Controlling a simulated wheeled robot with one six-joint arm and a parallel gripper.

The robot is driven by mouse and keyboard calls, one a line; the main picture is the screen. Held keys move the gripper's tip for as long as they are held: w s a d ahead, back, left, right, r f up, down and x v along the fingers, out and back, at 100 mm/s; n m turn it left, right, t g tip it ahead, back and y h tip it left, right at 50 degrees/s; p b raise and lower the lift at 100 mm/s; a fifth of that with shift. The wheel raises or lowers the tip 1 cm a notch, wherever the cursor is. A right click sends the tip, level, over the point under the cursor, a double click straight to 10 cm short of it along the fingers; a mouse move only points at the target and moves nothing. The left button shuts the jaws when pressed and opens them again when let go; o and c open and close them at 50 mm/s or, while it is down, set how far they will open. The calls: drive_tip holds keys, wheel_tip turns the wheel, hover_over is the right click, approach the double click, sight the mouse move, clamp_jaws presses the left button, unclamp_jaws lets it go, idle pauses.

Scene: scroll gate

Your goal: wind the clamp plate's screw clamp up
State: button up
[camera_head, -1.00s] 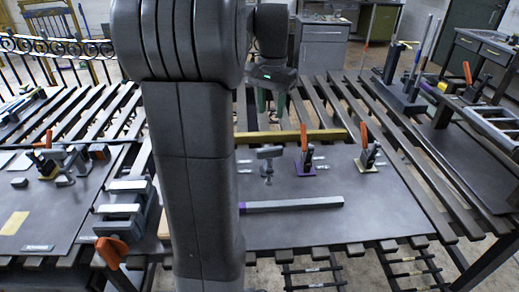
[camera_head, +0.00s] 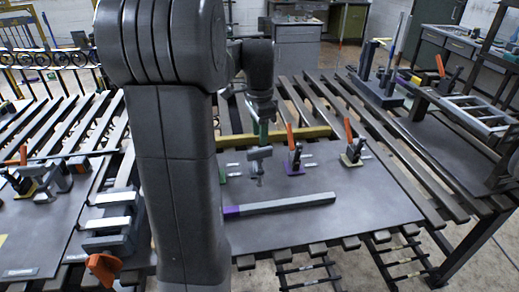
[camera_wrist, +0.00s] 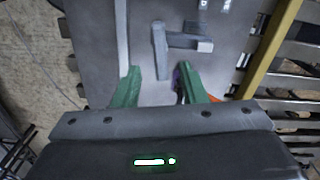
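The clamp plate (camera_head: 375,200) is a dark grey sheet on the slatted table. On it stands the grey screw clamp (camera_head: 258,154), with a block-like top bar and a thin screw below. My gripper (camera_head: 262,132) points down just behind and above this clamp in the head view. In the wrist view my gripper (camera_wrist: 160,86) shows two green fingers spread apart with nothing held between them. A grey T-shaped part, seemingly the screw clamp (camera_wrist: 160,50), lies just beyond the fingertips. I cannot tell its exact height relative to the fingers.
Two orange-handled toggle clamps, one on a purple base (camera_head: 295,158) and one on a yellow base (camera_head: 353,152), stand to the right. A grey bar with a purple end (camera_head: 285,205) lies in front. A yellow rail (camera_head: 310,133) runs behind. The plate's right front is clear.

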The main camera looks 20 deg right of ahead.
sight(260, 149)
wheel_tip(260, 149, down, 6)
drive_tip(key=shift+f, duration=0.2)
drive_tip(key=shift+c, duration=0.2)
clamp_jaws()
